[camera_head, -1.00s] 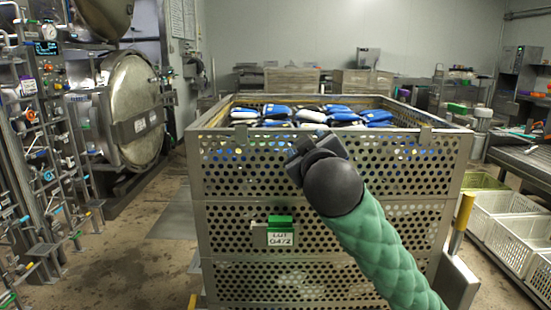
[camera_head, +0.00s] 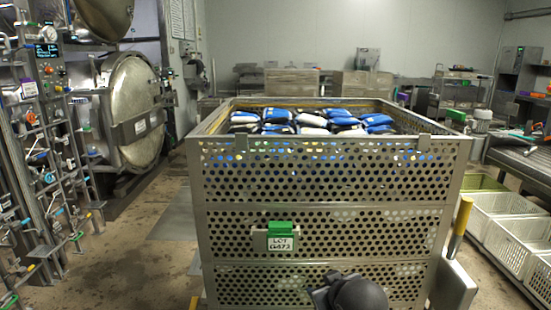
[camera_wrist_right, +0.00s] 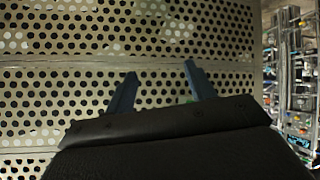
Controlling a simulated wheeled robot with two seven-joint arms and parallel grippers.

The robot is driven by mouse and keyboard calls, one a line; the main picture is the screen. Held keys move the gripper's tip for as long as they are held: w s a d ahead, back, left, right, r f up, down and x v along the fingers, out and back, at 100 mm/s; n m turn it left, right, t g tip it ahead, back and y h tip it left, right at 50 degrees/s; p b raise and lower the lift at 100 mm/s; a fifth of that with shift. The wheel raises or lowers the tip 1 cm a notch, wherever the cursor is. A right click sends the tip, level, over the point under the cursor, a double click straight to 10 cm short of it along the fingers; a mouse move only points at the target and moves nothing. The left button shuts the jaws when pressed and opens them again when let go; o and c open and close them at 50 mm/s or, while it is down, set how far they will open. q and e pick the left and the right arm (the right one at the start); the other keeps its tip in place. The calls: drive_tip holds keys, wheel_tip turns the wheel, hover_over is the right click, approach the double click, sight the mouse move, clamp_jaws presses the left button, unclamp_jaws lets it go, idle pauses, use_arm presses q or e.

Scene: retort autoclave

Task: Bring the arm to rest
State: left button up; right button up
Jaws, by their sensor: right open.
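My right arm shows at the bottom of the head view, where its dark wrist and gripper (camera_head: 322,294) sit low in front of the perforated metal basket. In the right wrist view the two blue-grey fingers of the right gripper (camera_wrist_right: 160,88) stand apart with nothing between them. They face the basket's perforated wall (camera_wrist_right: 100,35). My left gripper is not in either view.
The big basket (camera_head: 330,188) fills the middle and holds several blue and white pouches (camera_head: 312,121). A green-topped lot tag (camera_head: 280,237) hangs on its front. Round autoclave doors (camera_head: 135,110) and piping stand left. White crates (camera_head: 500,220) stand right.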

drive_tip(key=s+d+f+m+g+p, duration=0.1)
drive_tip(key=s+d+f+m+g, duration=0.2)
drive_tip(key=s+f, duration=1.2)
drive_tip(key=s+a+f+g+p, duration=0.1)
drive_tip(key=s+f+g, duration=0.4)
drive_tip(key=s+f, duration=0.8)
drive_tip(key=s, duration=0.3)
drive_tip(key=shift+n, duration=0.3)
drive_tip(key=shift+s, duration=0.1)
